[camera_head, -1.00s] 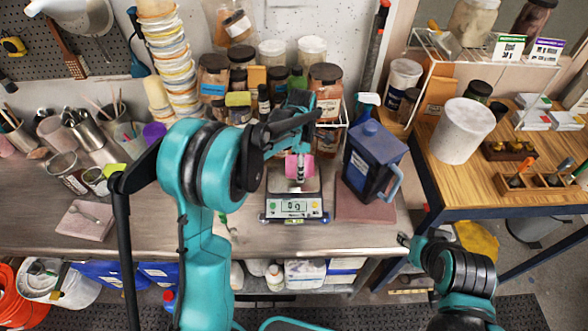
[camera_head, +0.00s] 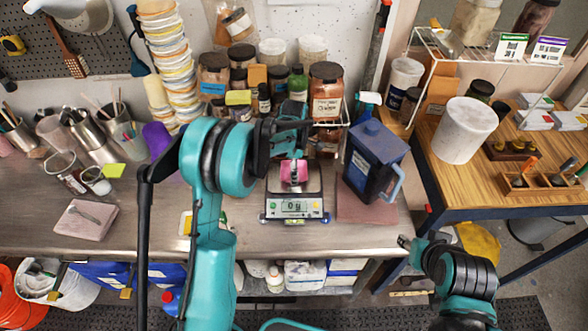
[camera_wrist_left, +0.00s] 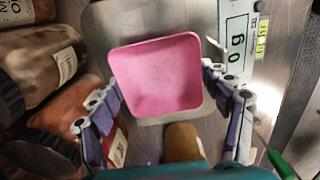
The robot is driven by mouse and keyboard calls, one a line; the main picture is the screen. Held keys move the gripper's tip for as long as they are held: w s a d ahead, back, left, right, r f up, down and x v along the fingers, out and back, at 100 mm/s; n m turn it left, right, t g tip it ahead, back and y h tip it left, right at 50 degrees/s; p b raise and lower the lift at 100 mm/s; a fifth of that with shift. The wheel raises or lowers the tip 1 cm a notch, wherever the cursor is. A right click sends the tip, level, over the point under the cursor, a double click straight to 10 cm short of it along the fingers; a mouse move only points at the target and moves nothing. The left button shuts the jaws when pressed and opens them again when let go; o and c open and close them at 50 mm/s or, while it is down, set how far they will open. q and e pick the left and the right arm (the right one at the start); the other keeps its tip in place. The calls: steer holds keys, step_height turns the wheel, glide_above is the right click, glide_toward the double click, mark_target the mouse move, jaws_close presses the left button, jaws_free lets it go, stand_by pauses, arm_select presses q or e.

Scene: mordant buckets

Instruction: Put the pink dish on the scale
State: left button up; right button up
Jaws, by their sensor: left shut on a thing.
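The pink dish (camera_head: 293,172) is a small square dish with rounded corners. My left gripper (camera_head: 293,160) is shut on it, and in the left wrist view the fingers (camera_wrist_left: 160,92) sit on either side of the dish (camera_wrist_left: 158,75). The dish is over the metal pan of the scale (camera_head: 294,207); whether it touches the pan is unclear. The scale's display (camera_wrist_left: 237,42) seems to read 0 g. My right gripper (camera_head: 404,243) is at the lower right, off the bench's front edge, away from the dish; its fingers are too small to read.
A blue jug (camera_head: 373,165) stands close to the right of the scale. Jars (camera_head: 325,92) crowd the shelf behind it. A stack of tubs (camera_head: 170,65) stands at the back left. The bench (camera_head: 140,225) left of the scale has bare room.

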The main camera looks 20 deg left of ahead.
arm_select(q)
steer(key=o, duration=0.5)
